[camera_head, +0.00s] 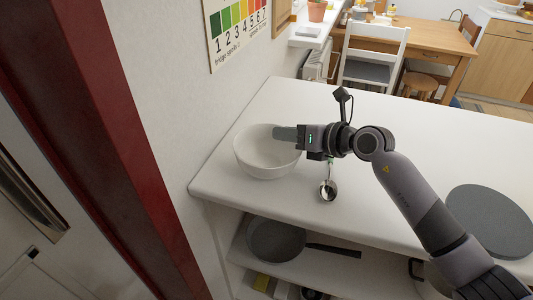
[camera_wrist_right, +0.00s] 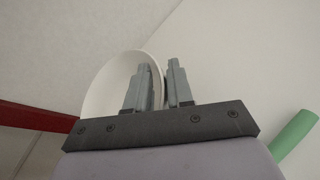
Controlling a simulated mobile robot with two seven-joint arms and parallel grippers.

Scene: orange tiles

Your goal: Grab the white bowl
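The white bowl (camera_head: 262,158) stands upright on the left end of the white counter, by the wall. My right gripper (camera_head: 285,134) reaches in from the right at its rim, and its fingers hide part of the far right rim. In the right wrist view the bowl (camera_wrist_right: 107,88) is behind the fingers. The right gripper (camera_wrist_right: 159,70) has its two fingers close together there, one inside the bowl and one outside, with the wall between them. It appears shut on the rim. My left gripper is not in view.
A metal ladle (camera_head: 328,189) lies on the counter under my right arm. A grey round disc (camera_head: 490,220) lies at the right. A dark pan (camera_head: 276,240) sits on the shelf below. The wall (camera_head: 180,80) is close on the left. The counter's back middle is clear.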

